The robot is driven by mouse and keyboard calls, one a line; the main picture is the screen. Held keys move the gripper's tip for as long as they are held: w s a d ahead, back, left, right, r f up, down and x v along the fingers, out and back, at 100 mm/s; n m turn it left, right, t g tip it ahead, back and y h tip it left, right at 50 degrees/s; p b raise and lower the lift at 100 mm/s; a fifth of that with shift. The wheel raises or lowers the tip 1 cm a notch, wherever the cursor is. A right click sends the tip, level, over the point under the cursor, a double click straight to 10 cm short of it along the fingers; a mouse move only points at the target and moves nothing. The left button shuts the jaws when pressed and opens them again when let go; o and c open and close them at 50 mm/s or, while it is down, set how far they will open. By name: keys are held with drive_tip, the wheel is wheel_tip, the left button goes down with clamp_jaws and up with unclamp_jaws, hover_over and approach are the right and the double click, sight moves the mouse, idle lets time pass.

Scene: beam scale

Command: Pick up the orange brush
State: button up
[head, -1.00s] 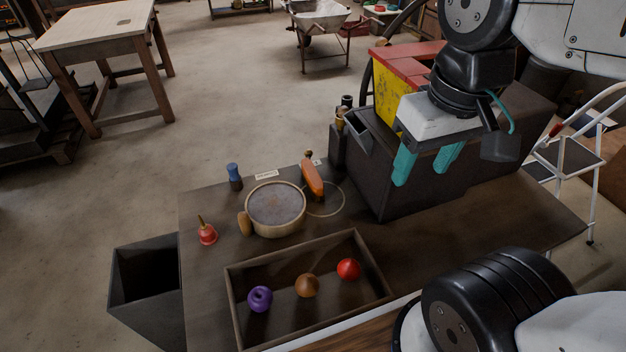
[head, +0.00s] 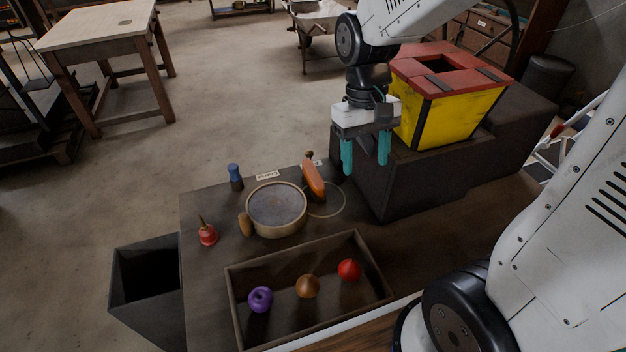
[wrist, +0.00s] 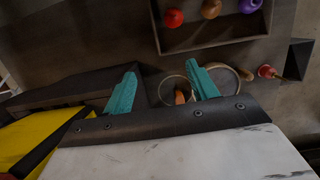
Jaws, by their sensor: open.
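The orange brush (head: 314,180) lies at the far edge of the dark table, just right of the round pan, with a dark knob at its far end. In the wrist view the orange brush (wrist: 180,97) shows only in part between the fingers, above the gripper's body edge. My gripper (head: 366,158) has two teal fingers pointing down, apart and empty. In the head view it is to the right of the brush and above the table. The fingers also show in the wrist view (wrist: 161,72).
A round pan (head: 276,208) stands left of the brush, and a thin ring (head: 343,208) lies to its right. A blue-topped item (head: 234,172), a red bell (head: 207,235) and a tan oval piece (head: 245,224) are nearby. A yellow bin (head: 440,120) stands on a dark block (head: 400,190).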

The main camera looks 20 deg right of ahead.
hover_over(313, 173)
drive_tip(key=s, duration=0.7)
drive_tip(key=w+x, duration=0.2)
drive_tip(key=x, duration=0.7)
drive_tip(key=w+f+x, duration=0.1)
drive_tip(key=w+x, duration=0.1)
drive_tip(key=x, duration=0.6)
drive_tip(key=shift+w+d+f+t, duration=0.3)
drive_tip(key=shift+w+f, duration=0.4)
drive_tip(key=shift+f, duration=0.15)
drive_tip(key=shift+t, duration=0.8)
drive_tip(key=w, duration=0.4)
drive_tip(key=shift+w+a, duration=0.1)
drive_tip(key=shift+w, duration=0.3)
drive_tip(key=f, duration=0.7)
drive_tip(key=shift+w+a+f, duration=0.2)
drive_tip(key=shift+f, duration=0.2)
drive_tip(key=c, duration=1.2)
drive_tip(key=shift+c, duration=0.2)
drive_tip(key=shift+r, duration=0.15)
